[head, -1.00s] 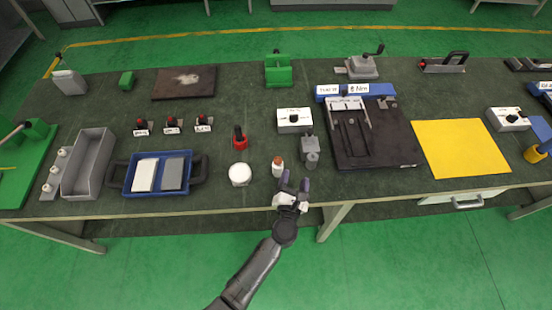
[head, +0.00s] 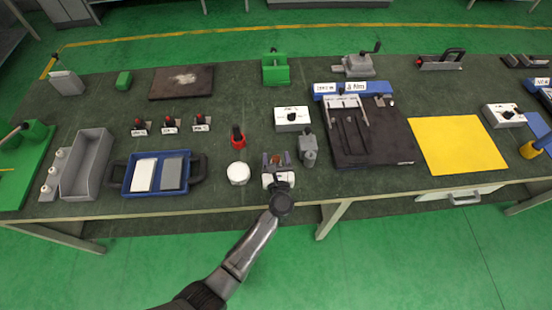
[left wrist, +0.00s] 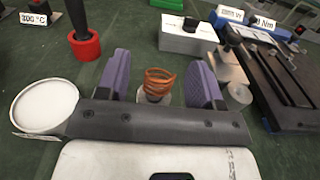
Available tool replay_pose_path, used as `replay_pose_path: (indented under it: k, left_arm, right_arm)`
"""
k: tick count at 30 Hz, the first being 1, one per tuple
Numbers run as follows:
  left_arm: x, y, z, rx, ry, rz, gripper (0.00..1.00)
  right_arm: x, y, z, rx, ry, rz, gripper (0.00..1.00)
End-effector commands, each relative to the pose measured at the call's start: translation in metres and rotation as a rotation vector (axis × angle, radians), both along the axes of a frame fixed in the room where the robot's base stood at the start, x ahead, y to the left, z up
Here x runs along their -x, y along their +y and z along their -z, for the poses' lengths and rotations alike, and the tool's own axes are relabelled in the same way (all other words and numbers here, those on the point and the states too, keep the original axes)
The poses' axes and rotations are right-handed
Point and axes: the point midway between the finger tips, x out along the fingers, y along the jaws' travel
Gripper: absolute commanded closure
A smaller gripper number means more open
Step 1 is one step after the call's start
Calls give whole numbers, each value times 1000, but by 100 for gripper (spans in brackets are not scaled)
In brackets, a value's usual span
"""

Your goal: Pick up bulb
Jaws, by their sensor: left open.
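The bulb is a small white base with an orange coil on top (left wrist: 159,82). In the left wrist view it stands upright on the dark green bench, between the two purple fingers of my left gripper (left wrist: 160,64). The fingers are apart, with a gap on each side of the coil, and the lower base is hidden by the gripper body. In the head view my left gripper (head: 277,159) is over the front part of the bench and mostly covers the bulb. My right gripper is not in view.
A round white-topped container (head: 238,173) stands close to the left of the gripper. A grey device (head: 309,152) stands close on the right. A red ring-based tool (head: 238,138) and a white switch box (head: 293,119) are behind. A blue tray (head: 127,180) lies farther left.

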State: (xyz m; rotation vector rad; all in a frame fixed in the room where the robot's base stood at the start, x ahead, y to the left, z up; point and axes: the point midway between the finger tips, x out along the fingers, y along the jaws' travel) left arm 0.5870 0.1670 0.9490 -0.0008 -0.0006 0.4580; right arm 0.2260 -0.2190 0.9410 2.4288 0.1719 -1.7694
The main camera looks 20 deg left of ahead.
Motion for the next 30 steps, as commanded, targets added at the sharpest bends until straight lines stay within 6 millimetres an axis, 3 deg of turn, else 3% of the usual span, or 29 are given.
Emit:
replay_pose_path:
  k: [11, 27, 30]
  left_arm:
    - [-7, 4, 0, -1, 0, 0, 39]
    - [-6, 3, 0, -1, 0, 0, 91]
    - [-6, 3, 0, -1, 0, 0, 94]
  right_arm:
    - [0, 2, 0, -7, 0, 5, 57]
    - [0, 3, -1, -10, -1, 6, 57]
    - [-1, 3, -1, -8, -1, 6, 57]
